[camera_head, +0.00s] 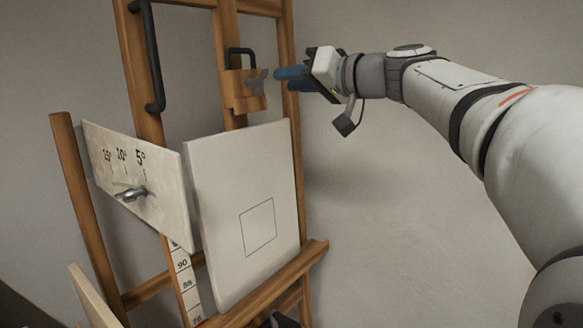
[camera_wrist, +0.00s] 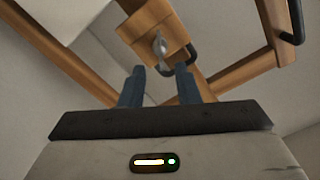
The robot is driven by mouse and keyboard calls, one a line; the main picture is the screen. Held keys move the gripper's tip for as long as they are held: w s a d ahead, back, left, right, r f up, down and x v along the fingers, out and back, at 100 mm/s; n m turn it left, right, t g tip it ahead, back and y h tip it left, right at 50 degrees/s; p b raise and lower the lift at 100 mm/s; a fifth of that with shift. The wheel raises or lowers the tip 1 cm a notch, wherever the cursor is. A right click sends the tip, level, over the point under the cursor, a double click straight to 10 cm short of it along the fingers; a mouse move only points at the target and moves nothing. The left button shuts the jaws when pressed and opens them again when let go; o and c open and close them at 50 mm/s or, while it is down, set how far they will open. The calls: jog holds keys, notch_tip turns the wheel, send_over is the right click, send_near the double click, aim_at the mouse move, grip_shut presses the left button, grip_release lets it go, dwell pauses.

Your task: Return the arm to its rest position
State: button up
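My gripper (camera_head: 283,79) is raised at the upper middle of the head view, close to the right of a wooden clamp block (camera_head: 241,91) on the easel (camera_head: 222,57). In the wrist view my two blue fingers (camera_wrist: 160,84) stand apart with nothing between them. The block (camera_wrist: 150,31) and its grey wing knob (camera_wrist: 161,53) lie beyond the fingertips. The knob also shows in the head view (camera_head: 257,83). I cannot tell whether a fingertip touches the knob. My arm reaches in from the right.
A white canvas (camera_head: 228,180) with a drawn square rests on the easel's ledge (camera_head: 272,285). An angle plate (camera_head: 150,178) with a metal knob stands left of it. Black handles (camera_head: 153,60) stick out from the easel. The space before the wall (camera_head: 400,200), below my arm, looks clear.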

dwell(0.3)
jog(key=s+d+f+m+g+h+p, duration=0.1)
jog(key=s+d+f+g+h+p, duration=0.1)
jog(key=s+d+f+h+p, duration=0.2)
jog(key=s+d+f+m+g+h+p, duration=0.1)
jog(key=s+d+f+g+h+p, duration=0.2)
jog(key=s+f+p, duration=0.6)
jog(key=s+d+f+m+g+h+p, duration=0.2)
jog(key=s+d+f+h+p, duration=0.4)
jog(key=s+f, duration=0.4)
jog(key=shift+s+d+g, duration=0.4)
jog(key=shift+s+d, duration=0.4)
jog(key=shift+s, duration=0.15)
